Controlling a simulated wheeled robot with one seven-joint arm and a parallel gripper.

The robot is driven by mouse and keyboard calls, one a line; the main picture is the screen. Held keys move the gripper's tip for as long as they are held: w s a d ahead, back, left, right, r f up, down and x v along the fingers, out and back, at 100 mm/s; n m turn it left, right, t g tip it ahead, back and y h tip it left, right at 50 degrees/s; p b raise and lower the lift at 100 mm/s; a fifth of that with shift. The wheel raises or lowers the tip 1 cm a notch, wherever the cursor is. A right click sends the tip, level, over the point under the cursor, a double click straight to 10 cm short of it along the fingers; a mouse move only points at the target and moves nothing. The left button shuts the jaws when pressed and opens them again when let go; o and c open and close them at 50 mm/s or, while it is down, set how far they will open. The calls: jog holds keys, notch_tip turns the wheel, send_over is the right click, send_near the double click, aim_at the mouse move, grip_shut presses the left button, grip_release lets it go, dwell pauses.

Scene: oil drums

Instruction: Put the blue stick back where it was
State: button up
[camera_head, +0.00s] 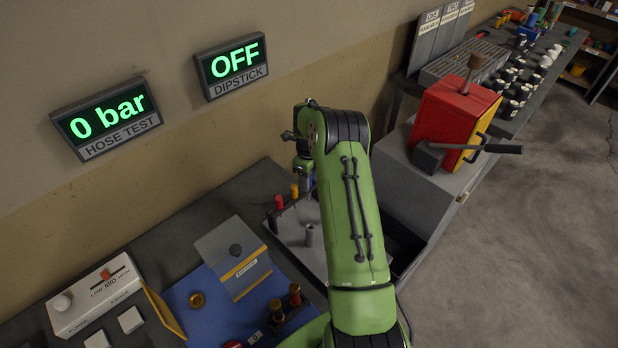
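My gripper (305,180) points down over a light grey panel (290,228) behind my green arm. A small blue patch, probably the blue stick (309,183), shows at the gripper's fingers. The stick's lower part and the fingers are mostly hidden or too small to make out, so I cannot tell whether they are shut on it. A red-topped stick (278,201) and an orange-yellow-topped stick (294,191) stand upright just left of the gripper. A short grey tube (309,236) stands on the panel nearer to me.
A wall display (232,65) reads OFF above DIPSTICK; another (106,119) reads 0 bar above HOSE TEST. A blue board (205,305) with brass fittings and a white switch box (95,293) are at left. A red box with a lever (455,120) stands right of my arm.

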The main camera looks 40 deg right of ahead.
jog(key=shift+r, duration=0.1)
notch_tip(320, 180, up, 12)
jog(key=s+a+r+n+t+h, duration=0.1)
jog(key=s+a+r+n, duration=0.3)
jog(key=a+r+n, duration=0.3)
jog(key=s+a+r+n+t, duration=0.1)
jog(key=s+a+r+n, duration=0.4)
jog(key=r, duration=0.4)
jog(key=s+a+r+n+t, duration=0.2)
jog(key=s+a+r+n, duration=0.1)
jog(key=s+a+n, duration=0.45)
jog(key=s+a+f+n+b, duration=0.1)
jog(key=s+f+n, duration=0.1)
jog(key=s+n, duration=0.2)
jog(key=s+a+f+n+t+b, duration=0.1)
jog(key=s+f+n, duration=0.2)
jog(key=s+n, duration=0.1)
jog(key=s+a+f+n+y+b, duration=0.1)
jog(key=s+f+n, duration=0.1)
jog(key=s+n, duration=0.2)
jog(key=shift+s+a+f+t+b, duration=0.3)
jog(key=shift+s+f+b, duration=0.1)
jog(key=shift+s, duration=0.05)
